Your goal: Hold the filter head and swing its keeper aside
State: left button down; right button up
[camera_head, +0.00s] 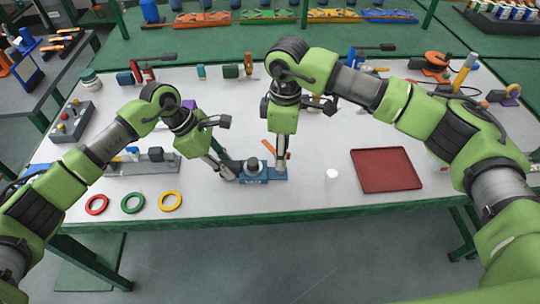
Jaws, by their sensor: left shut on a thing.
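The filter head (253,165), a small blue block with a dark round top, sits near the front middle of the table. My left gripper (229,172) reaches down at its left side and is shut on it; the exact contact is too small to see. My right gripper (281,166) points straight down at the right end of the blue block. Whether its fingers are open or touching the block is not clear. An orange strip (269,146), perhaps the keeper, shows just behind the block, partly hidden by the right gripper.
A red tray (386,153) lies to the right, with a small white cylinder (332,174) between it and the block. Red (97,204), green (133,202) and yellow (170,201) rings lie at front left. A grey button box (73,122) stands at left. Several tools line the back.

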jog(key=shift+r, duration=3.55)
